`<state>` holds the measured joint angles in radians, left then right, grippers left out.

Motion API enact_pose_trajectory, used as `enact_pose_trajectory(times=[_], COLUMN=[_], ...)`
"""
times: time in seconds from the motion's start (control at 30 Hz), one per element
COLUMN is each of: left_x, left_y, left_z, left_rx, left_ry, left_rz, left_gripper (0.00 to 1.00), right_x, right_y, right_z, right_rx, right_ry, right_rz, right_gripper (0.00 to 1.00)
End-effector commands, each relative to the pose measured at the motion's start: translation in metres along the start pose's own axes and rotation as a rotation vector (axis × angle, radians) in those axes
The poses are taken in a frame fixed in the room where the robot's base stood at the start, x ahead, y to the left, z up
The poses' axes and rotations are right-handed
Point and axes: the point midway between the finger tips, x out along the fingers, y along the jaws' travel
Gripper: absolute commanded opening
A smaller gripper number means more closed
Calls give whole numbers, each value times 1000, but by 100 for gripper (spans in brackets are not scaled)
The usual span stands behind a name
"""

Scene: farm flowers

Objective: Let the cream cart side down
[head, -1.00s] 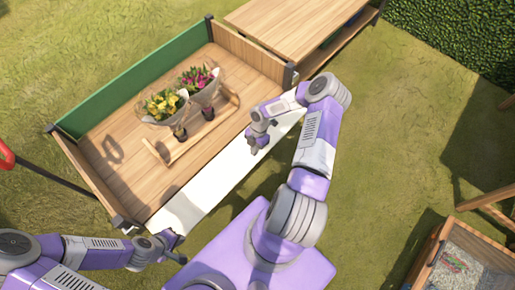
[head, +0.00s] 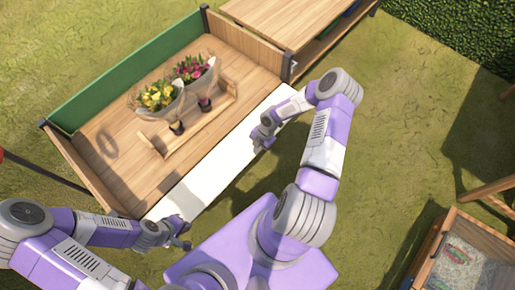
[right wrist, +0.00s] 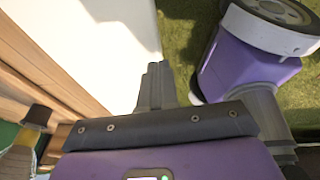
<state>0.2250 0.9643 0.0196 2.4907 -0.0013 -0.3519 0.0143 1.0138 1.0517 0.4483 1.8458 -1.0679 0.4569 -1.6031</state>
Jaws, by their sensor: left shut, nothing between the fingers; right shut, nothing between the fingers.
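The cream cart side (head: 215,168) is a long pale panel along the cart's near edge. It leans outward, nearly level with the wooden bed (head: 105,155). It fills the upper left of the right wrist view (right wrist: 100,50). My right gripper (head: 259,146) is shut and empty, over the outer edge near the panel's right end; its closed fingers show in the right wrist view (right wrist: 155,85). My left gripper (head: 187,238) is shut and empty, near the panel's left end. Whether either touches the panel I cannot tell.
In the cart, a wooden carrier (head: 190,128) holds yellow (head: 158,97) and pink (head: 194,69) bouquets. The green side (head: 125,70) stands upright at the back. A wooden table (head: 290,22) adjoins at upper right. A planter box (head: 465,250) stands lower right. Grass is clear between.

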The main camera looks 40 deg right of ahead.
Motion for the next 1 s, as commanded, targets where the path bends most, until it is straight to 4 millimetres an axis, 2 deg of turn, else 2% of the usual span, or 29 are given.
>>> enact_pose_trajectory(times=[0.2,0.4,0.53,0.7,1.0], left_x=[-29,-40,-47,-51,-52], left_y=[11,15,18,19,19], left_z=[1,2,2,2,2], left_rx=[0,0,0,0,0], left_ry=[0,0,0,0,0], left_rz=[0,0,0,0,0], left_gripper=[0,0,0,0,0], right_x=[-38,-85,-108,-125,-129], right_y=[8,-2,-6,-8,-9], right_z=[-14,-11,-11,-11,-12], right_rx=[-11,-5,-6,-7,-8], right_ry=[-1,-2,-1,0,1], right_rz=[-2,-1,-2,-1,-3], right_gripper=[0,0,0,0,0])
